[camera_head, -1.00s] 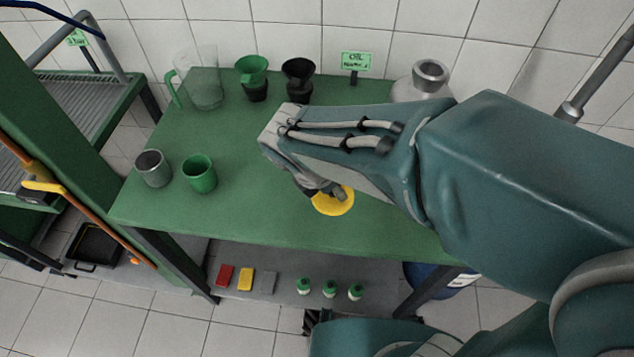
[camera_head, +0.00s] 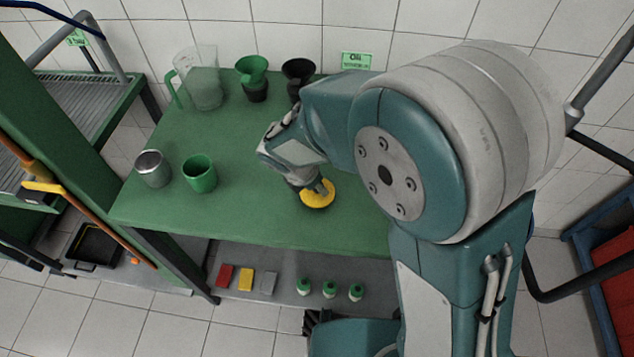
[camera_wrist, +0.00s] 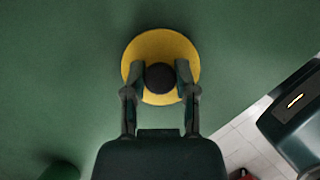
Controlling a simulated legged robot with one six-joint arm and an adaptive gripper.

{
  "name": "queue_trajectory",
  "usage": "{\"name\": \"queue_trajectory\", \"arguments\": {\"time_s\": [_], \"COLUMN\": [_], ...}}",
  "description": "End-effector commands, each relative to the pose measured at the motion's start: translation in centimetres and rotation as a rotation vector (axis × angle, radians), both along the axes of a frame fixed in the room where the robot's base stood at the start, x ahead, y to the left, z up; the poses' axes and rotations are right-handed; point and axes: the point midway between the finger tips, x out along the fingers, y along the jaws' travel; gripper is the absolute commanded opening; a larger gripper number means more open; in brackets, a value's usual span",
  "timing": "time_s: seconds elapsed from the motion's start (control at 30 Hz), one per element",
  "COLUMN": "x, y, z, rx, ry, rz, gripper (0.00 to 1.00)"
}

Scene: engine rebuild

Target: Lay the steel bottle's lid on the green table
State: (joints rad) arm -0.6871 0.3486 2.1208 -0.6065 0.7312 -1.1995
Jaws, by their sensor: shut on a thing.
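The lid is a round yellow disc (camera_head: 317,200) with a dark knob, over the front middle part of the green table (camera_head: 250,225). In the wrist view the yellow lid (camera_wrist: 160,42) lies flat to the camera, with the dark table surface behind it. My gripper (camera_head: 321,187) is above the lid. In the wrist view my gripper (camera_wrist: 160,76) is shut on the knob, one finger on each side. I cannot tell whether the lid touches the table or is held slightly above it. The steel bottle is hidden behind my arm.
A steel cup (camera_head: 153,170) and a green cup (camera_head: 199,175) stand left of my gripper. The table between the green cup and the lid is clear.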

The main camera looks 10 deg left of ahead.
Motion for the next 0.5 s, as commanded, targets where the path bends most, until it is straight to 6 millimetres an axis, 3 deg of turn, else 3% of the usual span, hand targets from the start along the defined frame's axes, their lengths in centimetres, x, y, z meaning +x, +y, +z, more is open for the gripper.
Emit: {"name": "queue_trajectory", "arguments": {"time_s": [0.23, 0.27, 0.33, 0.5], "x": [0.01, 0.01, 0.02, 0.01], "y": [0.02, 0.02, 0.02, 0.03], "z": [-0.07, -0.10, -0.07, -0.06], "rx": [0.001, 0.002, 0.002, 0.002], "ry": [-0.001, -0.002, -0.002, -0.002], "rz": [0.000, 0.000, 0.000, 0.000], "gripper": [0.04, 0.41, 0.71, 0.71]}}
